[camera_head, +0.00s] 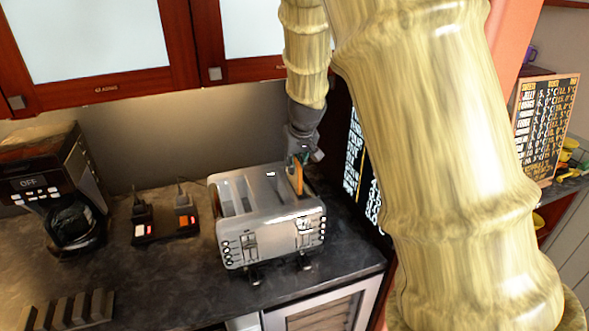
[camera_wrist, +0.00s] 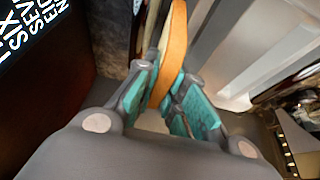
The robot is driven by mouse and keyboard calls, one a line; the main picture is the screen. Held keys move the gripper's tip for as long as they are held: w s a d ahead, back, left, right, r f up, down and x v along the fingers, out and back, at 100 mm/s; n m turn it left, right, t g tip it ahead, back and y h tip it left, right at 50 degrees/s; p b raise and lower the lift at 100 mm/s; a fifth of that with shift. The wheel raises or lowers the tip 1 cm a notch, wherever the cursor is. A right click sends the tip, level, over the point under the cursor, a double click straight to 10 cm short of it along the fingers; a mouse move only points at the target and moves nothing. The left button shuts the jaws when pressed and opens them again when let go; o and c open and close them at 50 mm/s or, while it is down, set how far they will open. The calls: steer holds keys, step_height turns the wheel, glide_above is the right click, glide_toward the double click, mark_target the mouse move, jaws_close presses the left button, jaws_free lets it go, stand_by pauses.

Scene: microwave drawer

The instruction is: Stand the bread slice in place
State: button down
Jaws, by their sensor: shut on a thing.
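The bread slice (camera_wrist: 173,50) is thin, with an orange-brown crust, and stands on edge between the teal pads of my gripper (camera_wrist: 165,98). In the head view the slice (camera_head: 297,180) is upright at the right-hand part of the silver toaster (camera_head: 230,235), and my gripper (camera_head: 300,158) is just above it. The slice's lower end appears to be at a right-hand slot; how deep it sits is hard to tell. The toaster's left slots look empty. In the wrist view the toaster's pale top (camera_wrist: 235,60) lies to the right of the slice.
A coffee maker (camera_head: 55,190) stands at the left of the dark counter (camera_head: 170,280). A black power strip (camera_head: 165,228) with plugs lies left of the toaster. A grey slotted rack (camera_head: 70,312) is at the front left. Cabinets (camera_head: 95,50) hang above; a dark lettered panel (camera_head: 362,170) stands right.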

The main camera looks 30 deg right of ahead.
mark_target(295, 174)
step_height(295, 174, down, 2)
steer(key=shift+f, duration=0.1)
steer(key=shift+w+d+f, duration=0.15)
steer(key=shift+f, duration=0.25)
steer(key=shift+r, duration=0.1)
steer(key=shift+a, duration=0.2)
steer(key=shift+d+f, duration=0.15)
steer(key=shift+f, duration=0.4)
steer(key=c, duration=1.5)
jaws_free()
